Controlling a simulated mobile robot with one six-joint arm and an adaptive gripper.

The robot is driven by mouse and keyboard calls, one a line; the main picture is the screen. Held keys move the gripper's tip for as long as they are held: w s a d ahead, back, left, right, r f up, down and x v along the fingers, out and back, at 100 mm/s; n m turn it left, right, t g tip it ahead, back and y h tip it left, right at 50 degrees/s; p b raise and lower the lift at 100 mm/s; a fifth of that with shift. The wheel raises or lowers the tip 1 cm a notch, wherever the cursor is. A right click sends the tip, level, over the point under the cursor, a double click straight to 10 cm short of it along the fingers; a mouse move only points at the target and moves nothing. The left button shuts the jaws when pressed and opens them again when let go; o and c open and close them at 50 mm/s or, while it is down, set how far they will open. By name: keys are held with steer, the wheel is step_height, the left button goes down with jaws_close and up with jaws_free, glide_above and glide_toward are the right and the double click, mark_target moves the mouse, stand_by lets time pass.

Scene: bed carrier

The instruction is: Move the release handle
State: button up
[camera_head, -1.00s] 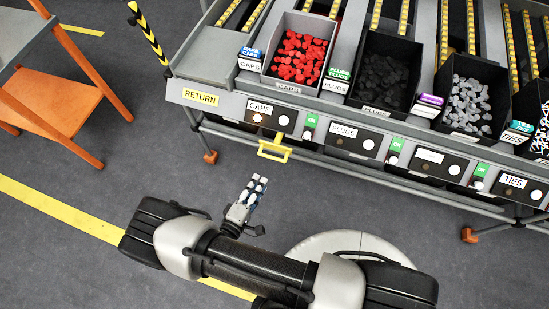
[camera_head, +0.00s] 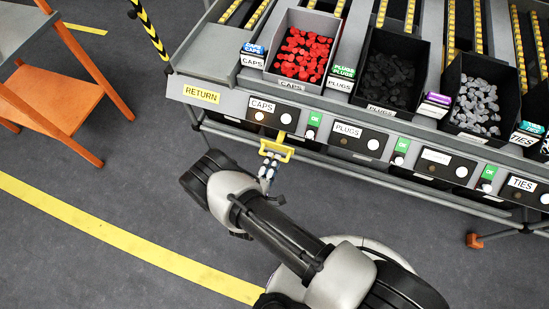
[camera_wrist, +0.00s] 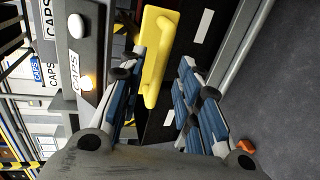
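The yellow release handle (camera_head: 277,150) hangs below the CAPS panel at the front of the rack. It also shows in the wrist view (camera_wrist: 153,60), large and close, between the two fingers. My gripper (camera_head: 268,169) is just in front of the handle in the head view. In the wrist view my gripper (camera_wrist: 152,90) is open, with one blue-padded finger on each side of the handle and a gap showing by the right finger. I cannot tell whether the left finger touches the handle.
The CAPS panel (camera_head: 274,113) with its lit button is just above the handle. A lower rack rail (camera_head: 370,176) runs to the right. An orange-legged table (camera_head: 50,95) stands at the left. The floor (camera_head: 120,185) between is clear.

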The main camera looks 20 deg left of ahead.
steer(key=shift+b+x, duration=0.35)
steer(key=shift+x, duration=1.45)
steer(key=shift+c, duration=0.5)
jaws_close()
